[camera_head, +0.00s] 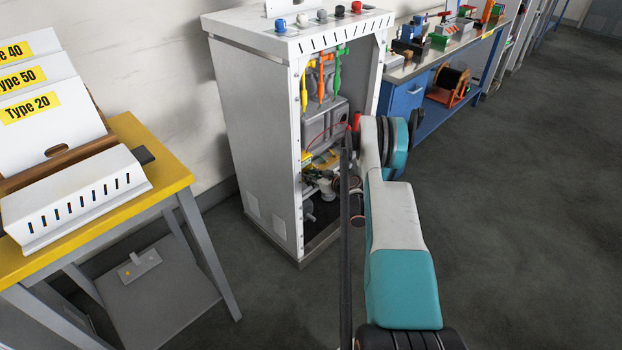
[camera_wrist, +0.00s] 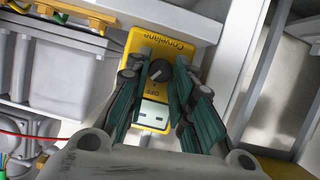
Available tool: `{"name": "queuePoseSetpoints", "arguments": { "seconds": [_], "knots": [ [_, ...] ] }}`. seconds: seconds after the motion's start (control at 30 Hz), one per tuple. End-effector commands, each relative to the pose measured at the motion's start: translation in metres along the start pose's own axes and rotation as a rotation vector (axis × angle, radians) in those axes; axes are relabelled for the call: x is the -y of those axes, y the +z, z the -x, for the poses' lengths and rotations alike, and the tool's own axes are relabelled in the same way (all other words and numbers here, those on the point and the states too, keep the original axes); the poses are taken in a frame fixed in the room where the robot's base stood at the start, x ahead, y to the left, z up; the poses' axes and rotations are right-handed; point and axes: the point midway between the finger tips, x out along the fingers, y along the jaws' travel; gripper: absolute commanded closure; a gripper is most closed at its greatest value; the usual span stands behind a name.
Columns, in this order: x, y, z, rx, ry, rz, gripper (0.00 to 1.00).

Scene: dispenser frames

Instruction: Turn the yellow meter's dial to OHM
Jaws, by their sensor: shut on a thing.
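The yellow meter (camera_wrist: 178,47) shows in the wrist view, fixed inside the cabinet beside a pale upright panel. Its round black dial (camera_wrist: 160,71) has a light pointer mark, and an OFF label is printed on the side nearer my gripper. A grey display (camera_wrist: 153,116) is nearer still. My gripper (camera_wrist: 162,76) has its green-padded fingers on both sides of the dial and is shut on it. The fingers cover the meter's side edges, and any OHM label is hidden or unreadable. In the head view my arm hides the meter and the fingertips.
The open grey cabinet (camera_head: 249,138) has close side walls and holds grey boxes (camera_wrist: 68,78), a red wire (camera_wrist: 30,137) and yellow fittings. A yellow-edged table (camera_head: 150,150) stands at left and a blue workbench (camera_head: 403,98) behind at right. The floor at right is clear.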

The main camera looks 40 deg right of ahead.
Motion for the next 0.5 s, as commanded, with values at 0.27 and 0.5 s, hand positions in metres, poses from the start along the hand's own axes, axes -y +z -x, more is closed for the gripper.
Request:
{"name": "queuePoseSetpoints", "arguments": {
  "seconds": [0.27, 0.5],
  "knots": [
    [-0.0023, 0.0021, 0.0008, 0.002, -0.053, -0.129, 1.00],
    [-0.0024, 0.0025, 0.0008, 0.003, -0.073, -0.175, 1.00]
  ]
}}
